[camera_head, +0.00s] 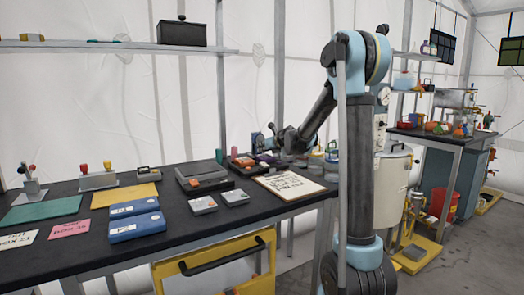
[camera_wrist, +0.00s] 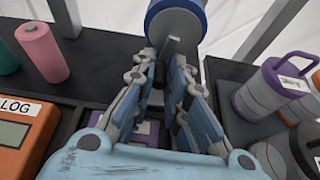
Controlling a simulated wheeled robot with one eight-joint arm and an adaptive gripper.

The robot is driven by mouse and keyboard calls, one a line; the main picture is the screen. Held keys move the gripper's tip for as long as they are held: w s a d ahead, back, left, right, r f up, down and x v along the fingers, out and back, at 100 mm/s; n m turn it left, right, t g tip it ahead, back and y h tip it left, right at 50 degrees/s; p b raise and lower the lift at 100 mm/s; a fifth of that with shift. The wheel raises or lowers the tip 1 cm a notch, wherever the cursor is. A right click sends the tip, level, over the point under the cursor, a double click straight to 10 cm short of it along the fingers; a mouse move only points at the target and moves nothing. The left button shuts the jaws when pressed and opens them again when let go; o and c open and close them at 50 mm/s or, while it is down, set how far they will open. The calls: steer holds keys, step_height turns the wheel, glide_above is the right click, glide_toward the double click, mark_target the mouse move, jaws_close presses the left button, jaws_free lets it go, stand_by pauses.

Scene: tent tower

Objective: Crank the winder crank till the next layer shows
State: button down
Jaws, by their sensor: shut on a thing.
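My gripper (camera_wrist: 172,68) is shut on this crank, with a finger on each side. The fingers hide most of the crank's grip. In the head view, my gripper (camera_head: 277,140) reaches to the back of the black bench, beside the small blue winder (camera_head: 258,140). Layers on the drum are too small or hidden to tell.
A clipboard (camera_head: 289,185) and blue boxes (camera_head: 136,226) lie on the bench (camera_head: 255,222).

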steer(key=n, duration=0.1)
steer(key=n+t+h, duration=0.1)
steer(key=shift+w+d+f+n, duration=0.1)
steer(key=shift+w+d+n, duration=0.05)
steer(key=shift+d+n, duration=0.15)
steer(key=shift+w+d+n+t+h, duration=0.1)
steer(key=shift+d+n+t+h, duration=0.15)
steer(key=shift+n, duration=0.3)
steer(key=shift+w+d+n+t+h, duration=0.15)
steer(key=shift+n+h, duration=0.2)
steer(key=shift+n, duration=0.2)
steer(key=c, duration=1.6)
jaws_free()
steer(key=shift+o, duration=0.2)
